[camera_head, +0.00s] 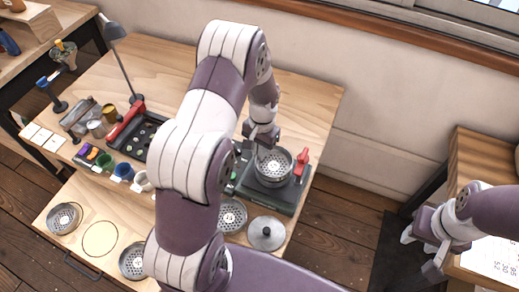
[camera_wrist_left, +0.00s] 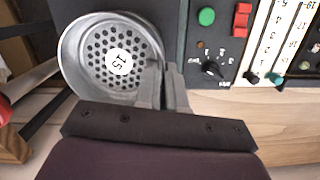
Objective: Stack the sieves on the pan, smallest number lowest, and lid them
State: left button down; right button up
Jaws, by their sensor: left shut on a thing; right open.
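My left gripper (camera_head: 268,146) is shut on the rim of a metal sieve (camera_head: 274,162) over the dark shaker base (camera_head: 268,193). In the left wrist view the fingers (camera_wrist_left: 163,85) pinch the right side of this sieve (camera_wrist_left: 90,55), whose white label seems to read 15. Whether it rests on something below cannot be told; the pan is not clearly seen. Other sieves lie at far left (camera_head: 65,218), front (camera_head: 133,262) and beside my arm (camera_head: 231,215). The knobbed lid (camera_head: 266,233) lies in front of the base. My right gripper (camera_head: 428,238) is open and empty at right.
An empty ring mark (camera_head: 100,238) lies between two sieves. A red switch (camera_head: 302,161) stands on the base's right. A lamp (camera_head: 124,66), a dark tray (camera_head: 140,136) and coloured cups (camera_head: 123,171) occupy the table's left. A paper sheet (camera_head: 494,262) lies on the right-hand table.

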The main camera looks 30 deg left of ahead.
pick_arm(q)
jog(key=shift+f+b, duration=0.3)
jog(key=shift+f, duration=0.2)
jog(key=c, duration=1.5)
grip_release()
jog(key=shift+r, duration=0.1)
notch_tip(320, 180, up, 11)
jog(key=w+p, duration=0.1)
jog(key=p, duration=0.8)
jog(key=shift+w, duration=0.15)
jog(key=s+d+r+n+t, duration=0.1)
jog(key=s+d+r+t, duration=0.1)
jog(key=s+d+r, duration=0.4)
jog(key=s+r, duration=0.5)
jog(key=s, duration=0.3)
jog(key=shift+s+d+r+t, duration=0.15)
jog(key=shift+s+r+t, duration=0.1)
jog(key=shift+r+t, duration=0.15)
